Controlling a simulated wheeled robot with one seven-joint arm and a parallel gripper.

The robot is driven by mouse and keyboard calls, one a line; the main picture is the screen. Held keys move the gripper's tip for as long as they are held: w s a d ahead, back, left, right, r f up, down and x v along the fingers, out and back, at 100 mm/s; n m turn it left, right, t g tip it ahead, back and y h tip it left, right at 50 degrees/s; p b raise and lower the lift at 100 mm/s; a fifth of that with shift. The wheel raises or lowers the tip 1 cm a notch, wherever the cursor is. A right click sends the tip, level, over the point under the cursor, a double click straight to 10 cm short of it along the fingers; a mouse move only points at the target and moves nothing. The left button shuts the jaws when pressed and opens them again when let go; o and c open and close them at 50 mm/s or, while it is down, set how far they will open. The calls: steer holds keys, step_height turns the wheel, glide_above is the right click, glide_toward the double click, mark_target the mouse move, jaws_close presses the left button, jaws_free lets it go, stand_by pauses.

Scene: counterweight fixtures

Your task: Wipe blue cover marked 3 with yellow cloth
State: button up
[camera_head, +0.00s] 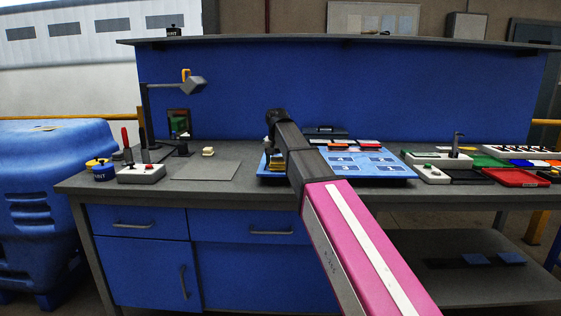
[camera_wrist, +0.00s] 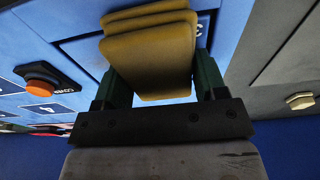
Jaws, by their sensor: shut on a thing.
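My gripper (camera_wrist: 158,82) is shut on a folded, mustard-yellow cloth (camera_wrist: 150,45), which sits in several layers between its green fingers in the wrist view. In the head view the cloth (camera_head: 277,163) is at the left end of a blue board (camera_head: 408,174) on the bench, under my gripper (camera_head: 272,150). I cannot tell whether the cloth touches the board. Several blue covers (camera_head: 342,169) with white markings lie on the board, right of my gripper. My arm hides part of the board.
An orange-topped button (camera_wrist: 42,72) stands on the board in the wrist view. A lamp (camera_head: 175,85), a grey mat (camera_head: 205,170) and a white switch box (camera_head: 141,173) are at the left. A red tray (camera_head: 515,178) is at the right. A shelf (camera_head: 340,42) runs above.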

steer(key=shift+a+f, duration=0.15)
steer(key=shift+a, duration=1.75)
steer(key=shift+f, duration=0.1)
steer(key=shift+d, duration=0.1)
steer(key=shift+s+d, duration=0.1)
steer(key=shift+d, duration=5.85)
steer(key=shift+r, duration=3.05)
